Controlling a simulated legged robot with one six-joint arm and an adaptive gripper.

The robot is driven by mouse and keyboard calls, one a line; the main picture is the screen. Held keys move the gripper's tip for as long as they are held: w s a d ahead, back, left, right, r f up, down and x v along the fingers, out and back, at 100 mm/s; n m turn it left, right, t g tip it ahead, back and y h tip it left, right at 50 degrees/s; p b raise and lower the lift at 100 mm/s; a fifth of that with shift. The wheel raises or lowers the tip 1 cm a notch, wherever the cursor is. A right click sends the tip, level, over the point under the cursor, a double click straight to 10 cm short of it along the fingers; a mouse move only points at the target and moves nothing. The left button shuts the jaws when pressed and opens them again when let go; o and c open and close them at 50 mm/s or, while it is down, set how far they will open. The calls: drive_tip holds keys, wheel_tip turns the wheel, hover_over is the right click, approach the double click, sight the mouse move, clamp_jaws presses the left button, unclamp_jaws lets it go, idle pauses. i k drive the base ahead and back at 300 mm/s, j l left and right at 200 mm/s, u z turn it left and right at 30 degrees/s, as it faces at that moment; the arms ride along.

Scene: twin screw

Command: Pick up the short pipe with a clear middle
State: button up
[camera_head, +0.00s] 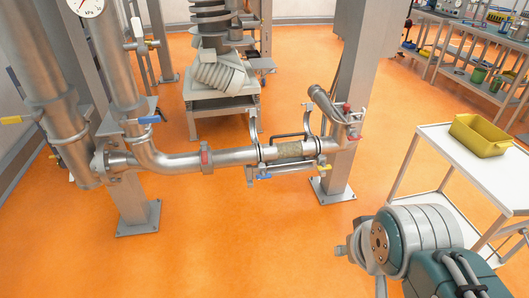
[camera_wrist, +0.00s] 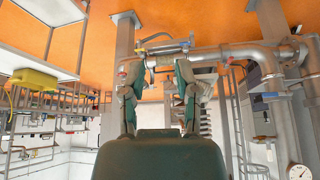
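A white cart (camera_head: 463,164) with a yellow bin (camera_head: 481,134) stands at the right. A steel column (camera_head: 352,85) rises behind the pipe run's right end. Thick vertical pipes (camera_head: 48,80) stand at the left. Orange floor (camera_head: 240,240) in front of the run is clear.

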sight(270, 151)
drive_tip(key=i+l+u, duration=0.1)
drive_tip(key=i, duration=0.45)
drive_tip(key=i+l, duration=0.15)
drive_tip(key=i, duration=0.35)
drive_tip(key=i+l+u, duration=0.15)
drive_tip(key=i, duration=0.4)
drive_tip(key=i+l+u, duration=0.1)
drive_tip(key=i, duration=0.4)
drive_tip(key=l, duration=0.1)
